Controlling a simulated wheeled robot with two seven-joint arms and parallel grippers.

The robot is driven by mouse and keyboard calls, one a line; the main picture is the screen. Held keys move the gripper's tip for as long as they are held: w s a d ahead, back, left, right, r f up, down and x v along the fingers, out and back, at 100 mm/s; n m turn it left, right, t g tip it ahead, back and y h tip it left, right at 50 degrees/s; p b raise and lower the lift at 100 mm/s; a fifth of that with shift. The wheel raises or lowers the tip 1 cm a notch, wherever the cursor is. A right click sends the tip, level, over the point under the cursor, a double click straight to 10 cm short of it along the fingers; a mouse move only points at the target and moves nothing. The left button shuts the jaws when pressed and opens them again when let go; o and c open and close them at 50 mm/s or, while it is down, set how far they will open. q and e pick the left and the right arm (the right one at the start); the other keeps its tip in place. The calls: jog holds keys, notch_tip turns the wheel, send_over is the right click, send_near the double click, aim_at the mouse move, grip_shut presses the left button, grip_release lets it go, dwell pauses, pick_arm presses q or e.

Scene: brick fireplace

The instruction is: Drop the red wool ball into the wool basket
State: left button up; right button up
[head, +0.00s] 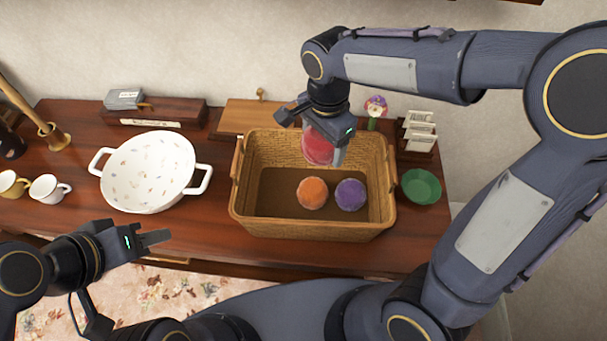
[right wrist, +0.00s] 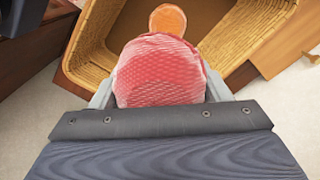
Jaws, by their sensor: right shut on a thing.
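The red wool ball (head: 317,147) is held between the fingers of my right gripper (head: 325,143), over the back part of the wool basket. It also fills the middle of the right wrist view (right wrist: 160,75). The wicker wool basket (head: 260,228) stands on the wooden cabinet top, with an orange ball (head: 312,193) and a purple ball (head: 350,195) inside. The orange ball also shows in the right wrist view (right wrist: 168,19). My left gripper (head: 152,239) is off the cabinet's front edge, left of the basket; its fingers look close together, and I cannot tell if they are apart.
A white two-handled colander (head: 148,175) stands left of the basket. A green bowl (head: 420,186) and a card holder (head: 418,133) are on its right. A wooden board (head: 250,117) lies behind it. White and yellow mugs (head: 47,188) stand at the far left.

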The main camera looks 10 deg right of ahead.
notch_tip(320, 180, down, 6)
jog(key=b, duration=0.4)
jog(key=shift+b, duration=0.4)
jog(key=o, duration=1)
jog(key=shift+r, duration=0.15)
notch_tip(320, 180, up, 8)
jog(key=shift+f, duration=0.2)
jog(key=shift+s, duration=0.1)
